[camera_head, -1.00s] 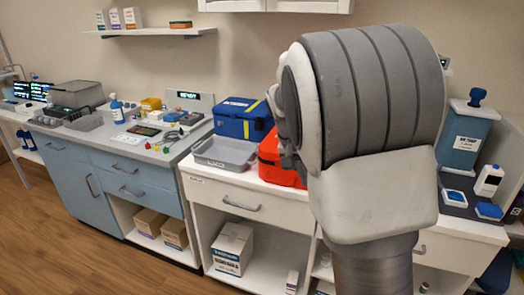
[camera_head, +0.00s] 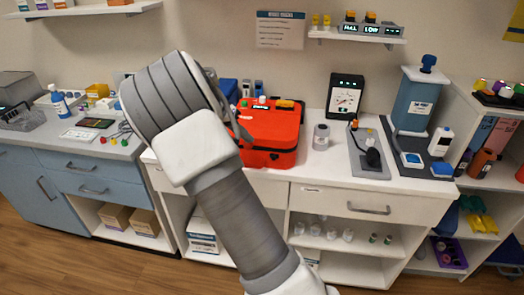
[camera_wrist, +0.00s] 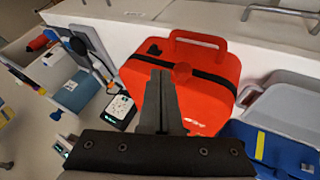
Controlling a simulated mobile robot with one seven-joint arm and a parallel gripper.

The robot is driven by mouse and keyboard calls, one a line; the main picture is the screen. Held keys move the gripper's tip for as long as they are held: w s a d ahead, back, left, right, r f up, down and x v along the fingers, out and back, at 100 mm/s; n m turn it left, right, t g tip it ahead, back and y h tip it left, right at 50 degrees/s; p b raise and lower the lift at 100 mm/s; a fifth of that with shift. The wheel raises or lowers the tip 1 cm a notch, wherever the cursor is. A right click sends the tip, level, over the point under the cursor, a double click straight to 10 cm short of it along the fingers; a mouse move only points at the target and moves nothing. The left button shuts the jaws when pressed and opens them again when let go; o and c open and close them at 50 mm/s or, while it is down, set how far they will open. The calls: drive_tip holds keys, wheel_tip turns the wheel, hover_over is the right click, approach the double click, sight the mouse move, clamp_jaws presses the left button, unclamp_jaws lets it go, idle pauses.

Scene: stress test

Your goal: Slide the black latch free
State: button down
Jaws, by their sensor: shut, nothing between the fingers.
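A red case (camera_head: 270,135) stands closed on the white counter, with dark fittings on its front in the head view. In the wrist view the red case (camera_wrist: 195,85) shows a red handle, a round red knob and a black band (camera_wrist: 210,75) across it. I cannot tell which dark part is the latch. My gripper (camera_wrist: 160,78) is shut and empty, in front of the red case in the wrist view and covering part of it. Contact cannot be told.
A grey cylinder (camera_head: 321,137) and a black-framed gauge (camera_head: 345,97) stand right of the case. A blue container (camera_head: 416,98) is further right. A blue box (camera_wrist: 270,150) and grey tray (camera_wrist: 285,105) lie beside the case in the wrist view. The front counter strip is fairly clear.

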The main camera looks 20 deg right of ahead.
sight(275, 156)
drive_tip(key=shift+f, duration=0.1)
drive_tip(key=x, duration=1)
drive_tip(key=shift+s+d+b, duration=0.7)
drive_tip(key=shift+d+b, duration=0.05)
drive_tip(key=shift+d, duration=0.25)
drive_tip(key=shift+r, duration=0.25)
